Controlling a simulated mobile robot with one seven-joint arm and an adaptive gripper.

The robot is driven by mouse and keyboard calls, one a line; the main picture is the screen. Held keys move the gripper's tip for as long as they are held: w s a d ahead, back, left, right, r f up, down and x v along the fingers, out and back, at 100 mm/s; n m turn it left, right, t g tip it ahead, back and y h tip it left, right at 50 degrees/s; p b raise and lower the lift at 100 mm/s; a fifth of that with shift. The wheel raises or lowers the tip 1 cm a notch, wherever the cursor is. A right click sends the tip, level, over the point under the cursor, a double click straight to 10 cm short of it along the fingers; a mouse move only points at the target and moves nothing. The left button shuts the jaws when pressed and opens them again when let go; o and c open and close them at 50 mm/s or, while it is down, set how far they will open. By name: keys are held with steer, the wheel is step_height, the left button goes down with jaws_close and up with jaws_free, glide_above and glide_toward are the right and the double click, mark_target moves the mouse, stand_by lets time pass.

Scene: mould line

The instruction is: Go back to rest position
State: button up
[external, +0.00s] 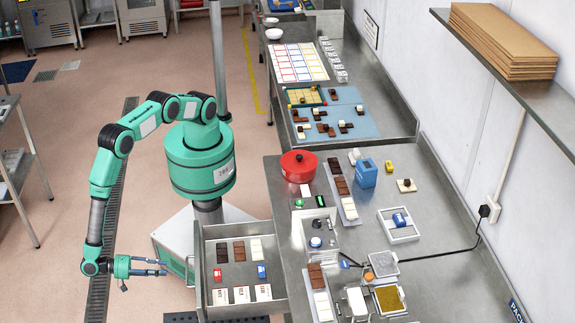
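My arm is green and grey and bends over to the left of my base and column. Its forearm hangs down, and my gripper (163,267) points right, low over the floor. Its two fingers stand apart with nothing visible between them. The fingertips are just left of an open metal drawer (207,295) and look clear of its wall, though the exact gap cannot be told from this angle.
The drawer holds chocolate slabs (239,251), a red and a blue item, and white cards. The steel bench (365,300) on the right carries a red pot (299,166), a blue box (366,173) and a white tray (400,238).

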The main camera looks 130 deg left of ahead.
steer(key=shift+s+d, duration=0.25)
steer(key=shift+w+r, duration=0.1)
stand_by(0.6)
